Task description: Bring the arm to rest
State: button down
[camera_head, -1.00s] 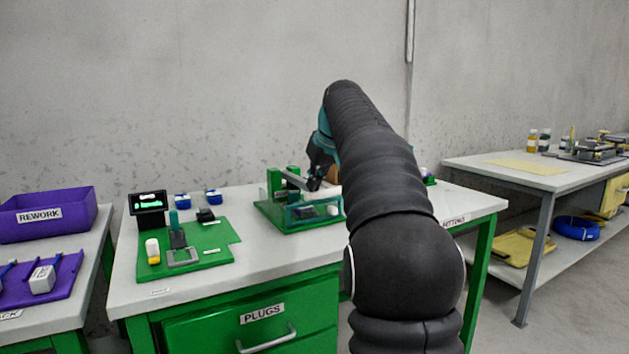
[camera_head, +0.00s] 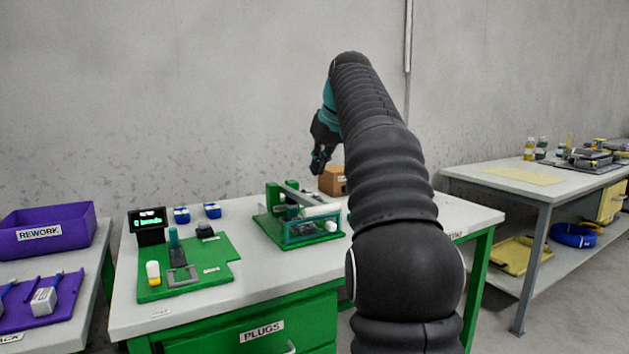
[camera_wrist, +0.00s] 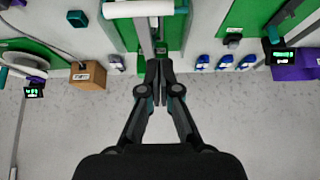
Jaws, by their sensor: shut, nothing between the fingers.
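My gripper (camera_head: 321,165) hangs in the air above the back of the middle workbench (camera_head: 255,258), in front of the grey wall. It points down, and nothing is in it. In the wrist view my gripper (camera_wrist: 160,66) has its two fingers together, with no object between them. My black-sleeved arm (camera_head: 385,170) rises in the right half of the head view and hides part of the bench. The green fixture (camera_head: 300,222) with a clear front and a white roller stands below the gripper, apart from it.
A cardboard box (camera_head: 332,181) stands behind the fixture. A green mat (camera_head: 190,265), a small display (camera_head: 148,223) and blue-marked pieces (camera_head: 182,214) are on the bench. A purple REWORK bin (camera_head: 45,230) is at left. A blue cable coil (camera_head: 573,235) lies on the right table's lower shelf.

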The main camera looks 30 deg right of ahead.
jog(key=shift+v, duration=1.95)
jog(key=shift+w, duration=0.1)
notch_tip(320, 180, down, 8)
jog(key=w+d+m, duration=0.2)
jog(key=m, duration=0.1)
jog(key=s+a+f+g, duration=0.1)
jog(key=s+a+f, duration=0.25)
jog(key=f, duration=0.25)
jog(key=s+a+f+n, duration=0.1)
jog(key=s+a+f, duration=0.5)
jog(key=s, duration=0.4)
jog(key=s+a+f, duration=0.6)
jog(key=s, duration=0.4)
jog(key=s+a+f+n, duration=0.1)
jog(key=s+a+f, duration=0.5)
jog(key=s, duration=0.4)
jog(key=shift+n, duration=0.3)
